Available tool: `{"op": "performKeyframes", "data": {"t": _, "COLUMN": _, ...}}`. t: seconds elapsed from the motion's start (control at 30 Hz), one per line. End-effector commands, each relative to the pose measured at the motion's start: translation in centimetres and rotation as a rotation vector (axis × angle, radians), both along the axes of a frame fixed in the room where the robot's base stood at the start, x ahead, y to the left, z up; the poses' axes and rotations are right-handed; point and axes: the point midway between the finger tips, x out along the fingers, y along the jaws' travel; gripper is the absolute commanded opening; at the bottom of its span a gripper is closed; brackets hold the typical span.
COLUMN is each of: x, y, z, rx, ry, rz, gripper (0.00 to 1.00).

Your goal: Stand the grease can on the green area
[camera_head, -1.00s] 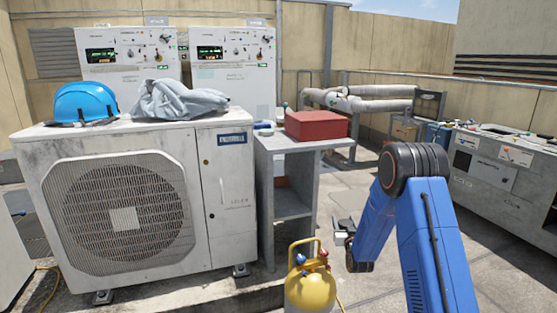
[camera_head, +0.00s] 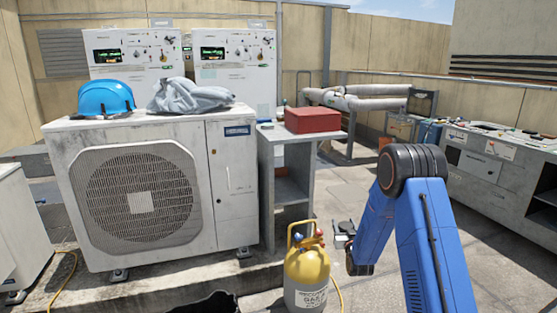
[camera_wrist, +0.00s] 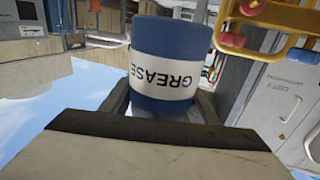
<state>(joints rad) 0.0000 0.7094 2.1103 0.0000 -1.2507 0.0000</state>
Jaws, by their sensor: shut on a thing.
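The grease can (camera_wrist: 165,55) is a blue cylinder with a white band reading GREASE. In the wrist view it fills the upper middle, its lettering upside down. My gripper (camera_wrist: 164,108) is shut on it, one grey finger on each side. In the head view my gripper (camera_head: 343,236) is small, left of my blue forearm and beyond the yellow cylinder; I cannot make out the can there. I cannot make out a green area in either view.
A condenser unit (camera_head: 226,175) bears a blue helmet (camera_head: 105,97) and grey cloth (camera_head: 190,95). A grey stand (camera_head: 285,140) holds a red box (camera_head: 312,119). A yellow gas cylinder (camera_head: 307,268) stands in front. A workbench (camera_head: 490,165) is at right. Open paving (camera_head: 375,290) lies between.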

Motion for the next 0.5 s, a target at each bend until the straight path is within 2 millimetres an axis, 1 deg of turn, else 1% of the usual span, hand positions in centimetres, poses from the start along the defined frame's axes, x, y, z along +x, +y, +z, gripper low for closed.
{"op": "performKeyframes", "data": {"t": 0.03, "x": -0.4, "y": 0.0, "z": -0.9, "rx": 0.000, "ry": 0.003, "rz": 0.000, "gripper": 0.17}}
{"op": "performKeyframes", "data": {"t": 0.17, "x": -1.5, "y": 0.0, "z": -2.4, "rx": 0.000, "ry": 0.004, "rz": 0.000, "gripper": 0.17}}
{"op": "performKeyframes", "data": {"t": 0.37, "x": -3.8, "y": 0.0, "z": -5.5, "rx": 0.000, "ry": 0.005, "rz": 0.000, "gripper": 0.17}}
{"op": "performKeyframes", "data": {"t": 0.47, "x": -5.3, "y": 0.0, "z": -7.3, "rx": 0.000, "ry": 0.006, "rz": 0.000, "gripper": 0.17}}
{"op": "performKeyframes", "data": {"t": 0.5, "x": -6.2, "y": 0.0, "z": -8.2, "rx": 0.000, "ry": 0.007, "rz": 0.000, "gripper": 0.17}}
